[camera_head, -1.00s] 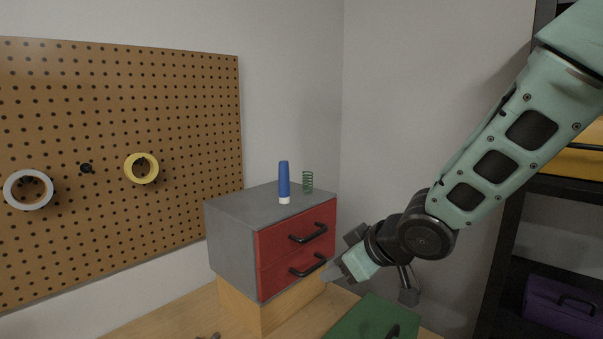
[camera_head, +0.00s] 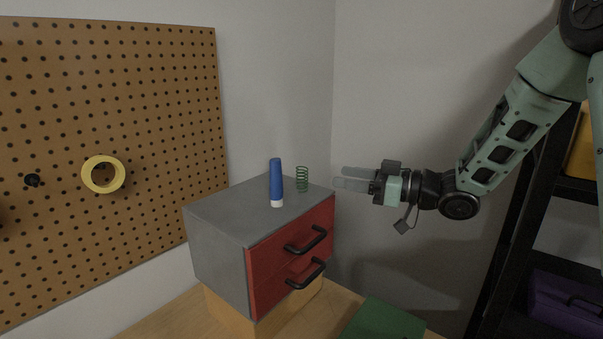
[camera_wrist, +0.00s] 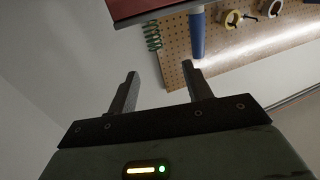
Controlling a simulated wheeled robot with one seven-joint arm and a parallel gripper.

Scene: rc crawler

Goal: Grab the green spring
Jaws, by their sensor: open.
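The green spring (camera_head: 302,179) stands upright on top of the grey cabinet (camera_head: 222,213), near its back right corner. It also shows in the wrist view (camera_wrist: 152,37), ahead of the fingers and near the left one. A blue tube with a white cap (camera_head: 276,183) stands just left of the spring; in the wrist view the blue tube (camera_wrist: 197,38) is right of it. My gripper (camera_head: 352,177) is open and empty, to the right of the cabinet and about level with the spring. In the wrist view its two fingers (camera_wrist: 160,82) are spread apart, with nothing between them.
The cabinet has two red drawers (camera_head: 290,243) with black handles. A pegboard (camera_head: 120,150) with a yellow tape roll (camera_head: 104,174) is on the left wall. A green case (camera_head: 383,320) lies on the bench below. A black shelf (camera_head: 497,240) stands at right.

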